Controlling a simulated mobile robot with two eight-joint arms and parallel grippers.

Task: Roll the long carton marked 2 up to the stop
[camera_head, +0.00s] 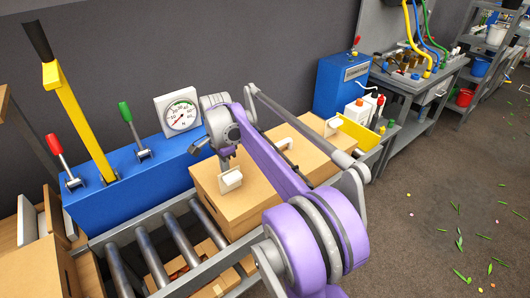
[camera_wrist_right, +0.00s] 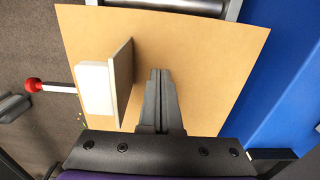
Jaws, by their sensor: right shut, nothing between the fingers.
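Tan cartons lie on the roller conveyor in the head view; the nearest carton (camera_head: 225,205) is below my right gripper (camera_head: 227,160). No number 2 can be read on them, so I cannot tell which is the marked one. My right gripper is shut and empty over a carton top (camera_wrist_right: 205,75), its fingers (camera_wrist_right: 160,74) beside an upright tan plate with a white block (camera_wrist_right: 97,85). I cannot tell whether the fingertips touch the carton. A yellow plate (camera_head: 358,134) stands at the far end; whether it is the stop is unclear. My left gripper is not in view.
Bare rollers (camera_head: 182,246) lie left of the nearest carton. A blue console (camera_head: 130,175) with levers and a dial gauge (camera_head: 180,112) runs behind the conveyor. White bottles (camera_head: 358,112) stand near the far end. Open floor (camera_head: 430,210) lies to the right.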

